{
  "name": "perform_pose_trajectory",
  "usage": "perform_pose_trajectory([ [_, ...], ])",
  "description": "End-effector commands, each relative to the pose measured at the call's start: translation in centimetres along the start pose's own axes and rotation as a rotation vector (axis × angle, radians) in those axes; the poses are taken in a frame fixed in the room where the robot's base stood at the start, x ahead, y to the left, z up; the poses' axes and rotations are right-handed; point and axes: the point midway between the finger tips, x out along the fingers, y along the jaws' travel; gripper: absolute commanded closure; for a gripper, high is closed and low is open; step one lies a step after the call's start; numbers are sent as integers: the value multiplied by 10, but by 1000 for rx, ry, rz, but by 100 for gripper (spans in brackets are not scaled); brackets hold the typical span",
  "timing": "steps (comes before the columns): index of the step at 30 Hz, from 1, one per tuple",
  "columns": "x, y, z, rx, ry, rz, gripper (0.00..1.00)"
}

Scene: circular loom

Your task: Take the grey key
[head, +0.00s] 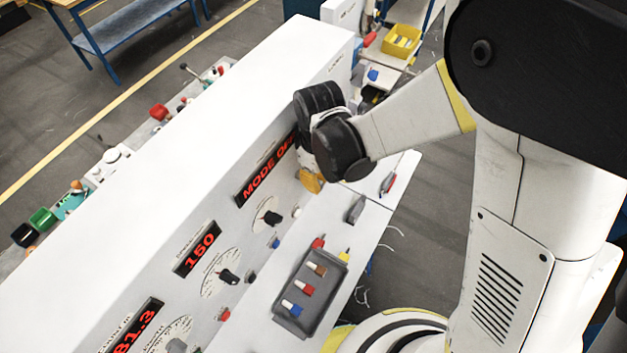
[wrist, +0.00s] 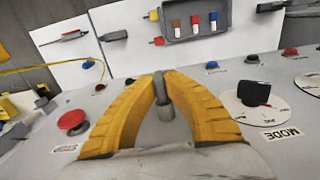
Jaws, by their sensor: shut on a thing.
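The grey key (wrist: 160,84) shows in the wrist view between my yellow fingertips, upright at the panel face. A grey round piece (wrist: 166,111) lies just below it, and I cannot tell whether that is part of the key or its lock. My gripper (wrist: 160,78) is shut on the key, its two fingers meeting around it. In the head view my gripper (head: 311,181) is against the sloped panel, right of the "MODE OFF" display (head: 267,170). The key is hidden there by the fingers and wrist.
A black mode dial (wrist: 253,93) and a red mushroom button (wrist: 72,120) flank the fingers. A dark tray (head: 334,296) with several coloured pieces lies on the white shelf, near a grey item (head: 355,208) and a red-and-grey tool (head: 388,182). A yellow bin (head: 401,41) stands behind.

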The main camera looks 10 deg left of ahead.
Motion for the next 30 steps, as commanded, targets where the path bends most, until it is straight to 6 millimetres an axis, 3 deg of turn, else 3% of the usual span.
perform_pose_trajectory([
  [11, 0, 0, 11, 2, 0, 0, 100],
  [22, -1, 0, 46, 1, 0, 0, 100],
  [30, -2, 0, 48, 0, 0, 0, 100],
])
